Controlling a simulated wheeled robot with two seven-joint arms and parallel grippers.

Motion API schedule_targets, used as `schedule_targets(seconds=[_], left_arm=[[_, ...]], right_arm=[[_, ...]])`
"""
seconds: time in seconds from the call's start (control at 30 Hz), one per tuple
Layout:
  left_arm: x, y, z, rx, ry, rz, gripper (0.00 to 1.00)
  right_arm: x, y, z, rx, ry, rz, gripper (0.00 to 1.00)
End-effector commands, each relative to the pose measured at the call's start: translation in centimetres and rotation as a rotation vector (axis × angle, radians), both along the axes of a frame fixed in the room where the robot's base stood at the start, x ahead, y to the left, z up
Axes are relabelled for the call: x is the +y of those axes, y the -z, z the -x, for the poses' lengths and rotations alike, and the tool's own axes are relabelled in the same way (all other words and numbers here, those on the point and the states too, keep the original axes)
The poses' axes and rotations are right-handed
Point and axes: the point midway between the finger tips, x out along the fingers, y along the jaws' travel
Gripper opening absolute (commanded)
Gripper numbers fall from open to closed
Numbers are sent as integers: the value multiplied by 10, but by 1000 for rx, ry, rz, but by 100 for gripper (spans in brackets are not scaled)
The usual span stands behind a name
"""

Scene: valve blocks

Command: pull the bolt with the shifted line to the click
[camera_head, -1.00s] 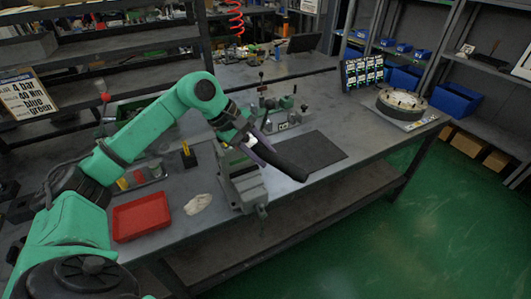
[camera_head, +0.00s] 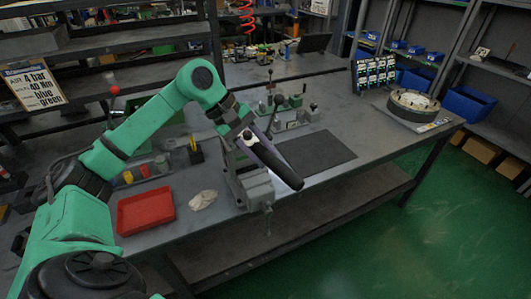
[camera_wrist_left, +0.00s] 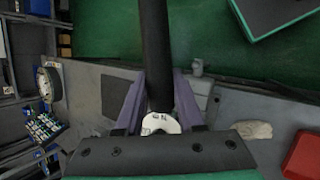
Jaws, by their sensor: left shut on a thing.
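The cylinder tilts down to the right over the bench, above and in front of a grey vise (camera_head: 254,186). In the left wrist view the purple fingers of my left gripper (camera_wrist_left: 158,96) lie on both sides of the black cylinder (camera_wrist_left: 155,45). A grey valve block (camera_head: 287,118) with upright levers stands behind on the bench. Its bolts and any line marks are too small to tell. My right gripper is not in view.
A red tray (camera_head: 146,212) and a pale cloth (camera_head: 203,200) lie left of the vise. A dark mat (camera_head: 316,153) lies to its right. A round flanged part (camera_head: 412,105) sits at the bench's right end. Shelves with blue bins (camera_head: 468,103) stand behind.

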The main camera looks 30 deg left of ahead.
Motion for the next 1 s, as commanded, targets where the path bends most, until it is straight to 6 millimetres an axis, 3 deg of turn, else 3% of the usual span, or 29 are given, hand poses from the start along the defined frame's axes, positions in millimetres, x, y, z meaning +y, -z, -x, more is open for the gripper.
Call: schedule_targets(seconds=[0.33, 1.0], left_arm=[[1, -1, 2, -4, 15, 1, 0], [12, -2, 24, -3, 166, 1, 0]], right_arm=[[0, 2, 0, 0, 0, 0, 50], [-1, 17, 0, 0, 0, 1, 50]])
